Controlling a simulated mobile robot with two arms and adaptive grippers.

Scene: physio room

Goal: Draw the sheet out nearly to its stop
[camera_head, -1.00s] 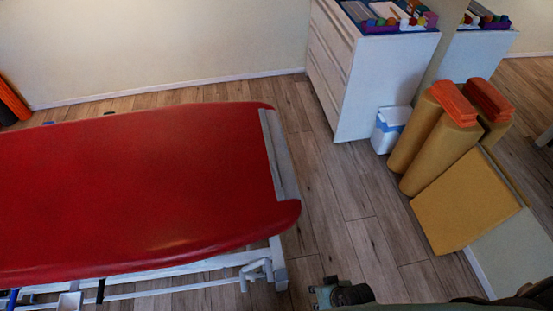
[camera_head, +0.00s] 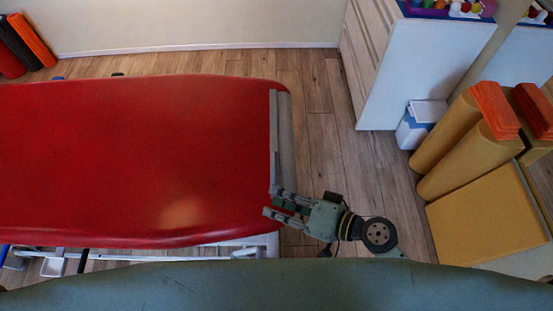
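A red padded couch (camera_head: 130,160) fills the left half of the head view. A narrow grey-white strip (camera_head: 286,135) runs along its right end; I cannot tell whether this is the sheet or a fitting that holds it. No sheet lies spread over the red top. My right gripper (camera_head: 268,201) is at the couch's near right corner, its two fingers apart and pointing left. It looks empty, over or beside the strip's near end; I cannot tell whether it touches. My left gripper is not in view.
A white cabinet (camera_head: 410,75) stands at the back right, with a small white-and-blue box (camera_head: 420,125) beside it. Yellow rolls (camera_head: 470,155) and a yellow block (camera_head: 488,215) stand at the right. Wooden floor (camera_head: 335,150) is clear between couch and cabinet.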

